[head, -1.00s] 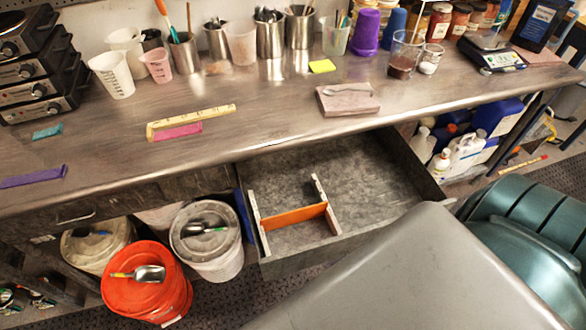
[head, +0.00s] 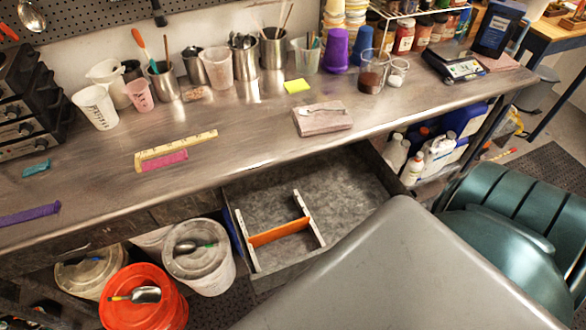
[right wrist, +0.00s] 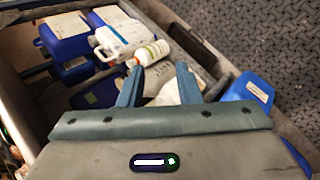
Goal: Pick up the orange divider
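The orange divider (head: 279,233) is a thin flat strip in the head view. It stands between two white slotted rails (head: 308,217) inside the open grey drawer (head: 345,180) under the bench. Its ends meet the rails, and nothing covers it. My right gripper (right wrist: 156,76) shows in the right wrist view with two blue-grey fingers apart and nothing between them. It points toward bottles and blue jugs, and no divider is visible there. Neither gripper shows in the head view.
An orange-red bucket (head: 143,297) and white lidded buckets (head: 198,256) stand left of the drawer. Blue jugs (right wrist: 70,40) and a white bottle (right wrist: 152,53) lie ahead of the right gripper.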

